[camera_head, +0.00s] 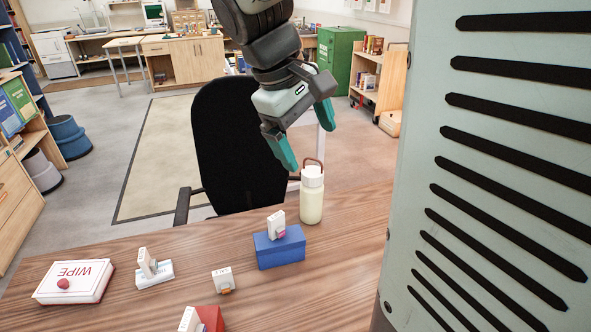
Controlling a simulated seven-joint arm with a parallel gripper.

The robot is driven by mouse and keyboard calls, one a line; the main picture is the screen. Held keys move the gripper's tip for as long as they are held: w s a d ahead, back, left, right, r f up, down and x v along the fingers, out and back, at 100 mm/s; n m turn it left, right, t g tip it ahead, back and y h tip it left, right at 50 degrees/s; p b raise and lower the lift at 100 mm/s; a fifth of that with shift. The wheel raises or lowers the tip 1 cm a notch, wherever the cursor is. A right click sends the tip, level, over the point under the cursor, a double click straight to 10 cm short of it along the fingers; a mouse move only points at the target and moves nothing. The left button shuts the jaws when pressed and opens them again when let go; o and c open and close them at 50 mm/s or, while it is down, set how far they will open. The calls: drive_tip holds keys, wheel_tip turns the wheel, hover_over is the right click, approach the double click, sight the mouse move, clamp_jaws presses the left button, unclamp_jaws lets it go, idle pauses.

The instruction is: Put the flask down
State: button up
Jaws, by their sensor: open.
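The flask (311,200) is a pale cream bottle with a white cap and a brown loop on top. It stands upright on the wooden table (345,262), near the table's far edge. My gripper (308,138) is above the flask and a little to its left in the picture. Its two teal fingers are spread apart and nothing is between them. One finger tip points down close to the cap; I cannot tell whether it touches.
A blue box (280,250) with a small white item on it stands just left of the flask. A white WIPE box (74,283), a white stand (154,272), a small white block (222,280) and a red block (211,318) are nearer. A black chair (235,145) stands behind the table.

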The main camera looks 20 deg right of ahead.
drive_tip(key=s+a+r+m+t+y, duration=0.1)
drive_tip(key=s+a+m+t+y, duration=0.1)
drive_tip(key=s, duration=0.5)
drive_tip(key=s+a+r+m+t+y, duration=0.2)
drive_tip(key=s+a+m+t, duration=0.1)
drive_tip(key=s, duration=0.5)
drive_tip(key=shift+s+a+r, duration=0.15)
drive_tip(key=shift+a, duration=0.4)
